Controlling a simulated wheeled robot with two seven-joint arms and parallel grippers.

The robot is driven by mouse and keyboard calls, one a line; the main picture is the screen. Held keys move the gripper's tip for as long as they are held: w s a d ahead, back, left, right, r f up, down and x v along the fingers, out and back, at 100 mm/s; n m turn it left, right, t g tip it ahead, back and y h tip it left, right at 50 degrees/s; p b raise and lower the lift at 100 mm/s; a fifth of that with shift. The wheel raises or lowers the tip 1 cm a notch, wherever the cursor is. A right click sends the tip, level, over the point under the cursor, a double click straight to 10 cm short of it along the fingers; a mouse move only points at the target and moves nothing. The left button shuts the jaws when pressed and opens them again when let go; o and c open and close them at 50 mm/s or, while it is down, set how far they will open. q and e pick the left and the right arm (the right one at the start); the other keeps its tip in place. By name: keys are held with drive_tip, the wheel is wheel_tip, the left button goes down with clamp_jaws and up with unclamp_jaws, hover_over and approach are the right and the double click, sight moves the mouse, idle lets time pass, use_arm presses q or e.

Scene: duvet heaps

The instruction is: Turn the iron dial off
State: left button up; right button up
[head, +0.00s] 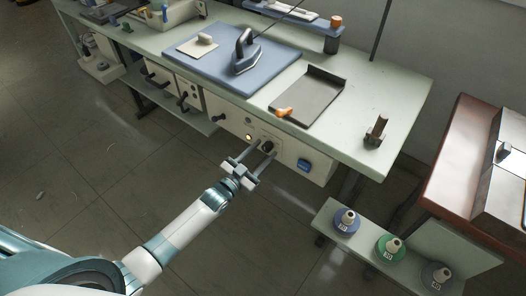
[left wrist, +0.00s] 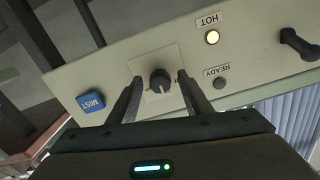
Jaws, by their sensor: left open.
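The iron dial (left wrist: 160,81) is a black round knob on a pale square plate on the cream panel in the left wrist view. A light pointer mark shows on it, and its lettering is mostly hidden by a finger. My left gripper (left wrist: 160,77) is open, with one finger on each side of the dial; I cannot tell if they touch it. In the head view, my left gripper (head: 264,149) is at the bench front panel. My right gripper is not in view.
A blue MIST button (left wrist: 90,101) is beside the dial. The iron (head: 245,56) rests on a blue board (head: 200,62). A dark tray (head: 318,92) with an orange item lies nearby. Several labelled round weights stand on the low shelf (head: 330,212). The floor at left is clear.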

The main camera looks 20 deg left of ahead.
use_arm(q)
drive_tip(key=shift+w+d, duration=0.1)
drive_tip(key=shift+w, duration=0.1)
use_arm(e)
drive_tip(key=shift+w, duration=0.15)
use_arm(q)
drive_tip(key=c, duration=1.1)
drive_tip(key=shift+o, duration=0.2)
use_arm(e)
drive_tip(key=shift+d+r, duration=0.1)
